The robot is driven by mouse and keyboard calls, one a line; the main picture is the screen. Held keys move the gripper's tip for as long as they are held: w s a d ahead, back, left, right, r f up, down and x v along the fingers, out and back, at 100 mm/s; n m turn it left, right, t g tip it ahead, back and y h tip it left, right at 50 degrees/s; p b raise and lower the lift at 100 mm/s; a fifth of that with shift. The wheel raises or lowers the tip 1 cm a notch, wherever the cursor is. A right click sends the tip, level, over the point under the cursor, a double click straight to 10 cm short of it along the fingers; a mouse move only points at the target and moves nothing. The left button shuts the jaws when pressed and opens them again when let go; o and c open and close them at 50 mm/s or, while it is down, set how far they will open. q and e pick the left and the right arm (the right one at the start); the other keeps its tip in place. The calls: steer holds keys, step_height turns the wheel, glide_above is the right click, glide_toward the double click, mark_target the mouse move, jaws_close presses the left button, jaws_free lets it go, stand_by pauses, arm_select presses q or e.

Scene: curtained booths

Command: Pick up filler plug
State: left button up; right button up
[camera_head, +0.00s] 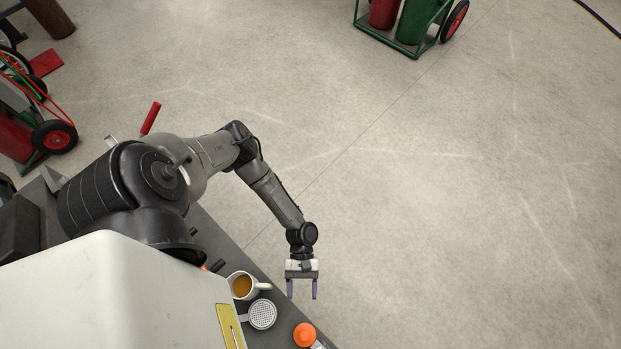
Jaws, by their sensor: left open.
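A round orange cap (305,334) stands near the edge of the dark bench (270,297) at the bottom of the view. It may be the filler plug, but I cannot tell for sure. My left gripper (302,291) points toward the bottom of the picture, with its two purple fingertips apart and nothing between them. In the picture it is just above the orange cap and apart from it. My right gripper is not in view.
A mug of brown liquid (243,286) and a round perforated metal piece (262,314) are on the bench, left of the gripper. Carts with cylinders stand at the top (413,25) and far left (48,140). The concrete floor (450,200) at right is clear.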

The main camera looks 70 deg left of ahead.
mark_target(305, 333)
arm_select(q)
steer(key=shift+n, duration=0.4)
steer(key=x, duration=0.2)
steer(key=f+b+x, duration=0.1)
steer(key=x, duration=0.4)
steer(key=shift+d+f, duration=0.2)
steer(key=shift+f, duration=0.3)
steer(key=x, duration=0.2)
steer(key=b+x, duration=0.1)
steer(key=x, duration=0.2)
steer(key=shift+w+d+r, duration=0.1)
steer(key=shift+w+r, duration=0.05)
steer(key=shift+w, duration=0.05)
steer(key=shift+s+d, duration=0.1)
steer(key=c, duration=0.9)
steer(key=shift+c, duration=0.5)
